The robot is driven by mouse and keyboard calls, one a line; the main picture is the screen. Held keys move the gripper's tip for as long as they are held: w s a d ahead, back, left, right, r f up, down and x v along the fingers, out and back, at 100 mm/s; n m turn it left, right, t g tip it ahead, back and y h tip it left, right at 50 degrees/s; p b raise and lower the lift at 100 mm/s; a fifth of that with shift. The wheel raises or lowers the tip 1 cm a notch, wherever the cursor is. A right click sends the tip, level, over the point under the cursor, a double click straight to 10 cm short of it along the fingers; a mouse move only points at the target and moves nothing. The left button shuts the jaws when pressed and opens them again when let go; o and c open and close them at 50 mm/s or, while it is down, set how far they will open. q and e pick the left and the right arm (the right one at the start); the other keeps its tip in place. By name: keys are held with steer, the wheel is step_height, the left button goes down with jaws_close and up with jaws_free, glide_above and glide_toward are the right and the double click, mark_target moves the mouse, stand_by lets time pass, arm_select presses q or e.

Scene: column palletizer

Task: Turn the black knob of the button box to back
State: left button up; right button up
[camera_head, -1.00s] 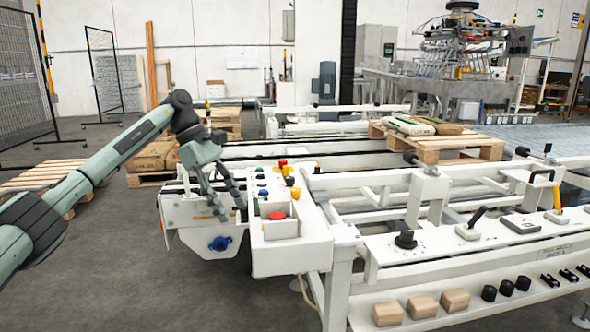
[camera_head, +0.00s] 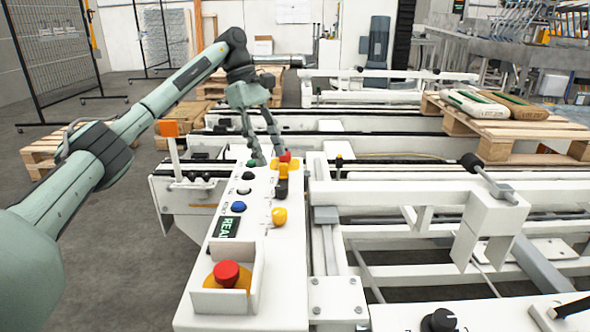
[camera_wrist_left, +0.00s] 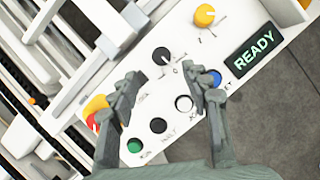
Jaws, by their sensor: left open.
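The white button box (camera_head: 205,300) runs away from me left of centre in the head view. Its black knob (camera_head: 282,188) stands in the right-hand row, beyond the yellow knob (camera_head: 279,216). In the left wrist view the black knob (camera_wrist_left: 161,57) shows whole, with a pale pointer line. My left gripper (camera_head: 266,157) is over the far end of the box. In the left wrist view its fingers (camera_wrist_left: 161,76) are spread and empty, with the knob just beyond and between the tips. Contact with the panel cannot be told. My right gripper is out of view.
The box also carries a guarded red emergency stop (camera_head: 226,274), a READY display (camera_wrist_left: 250,52), a blue button (camera_wrist_left: 213,77), a green button (camera_wrist_left: 134,146) and a red-and-yellow control (camera_wrist_left: 96,108). White conveyor frames and a pallet (camera_head: 540,135) lie to the right.

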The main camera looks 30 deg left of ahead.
mark_target(282, 186)
arm_select(q)
steer(key=x, duration=0.7)
steer(key=shift+s+d+f, duration=0.2)
steer(key=shift+c, duration=0.5)
jaws_close()
